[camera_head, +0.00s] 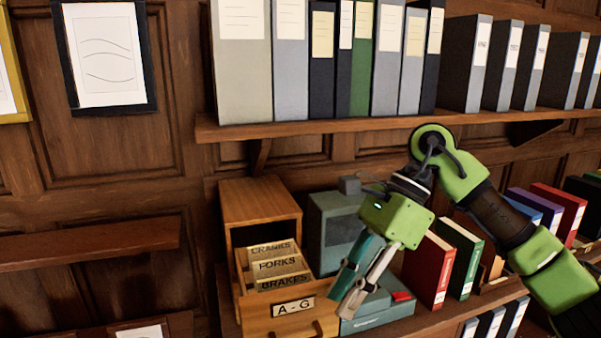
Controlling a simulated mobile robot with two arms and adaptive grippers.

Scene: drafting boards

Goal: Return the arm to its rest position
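My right arm comes in from the lower right, bends at a green joint over the shelf and points down and left. My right gripper (343,303), with a green body and narrow fingers, hangs in front of the lower shelf, just right of the open card drawer (292,315). Its fingers appear close together, but I cannot tell whether they are open or shut. I see nothing clearly held. My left gripper is not in view.
The wooden card box (259,200) has its drawer pulled out, with tabbed cards (277,266) inside. A grey-green machine (334,222) stands behind the gripper. Red (428,268) and green (461,255) binders stand beside my forearm. The upper shelf (330,129) holds several binders above the arm.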

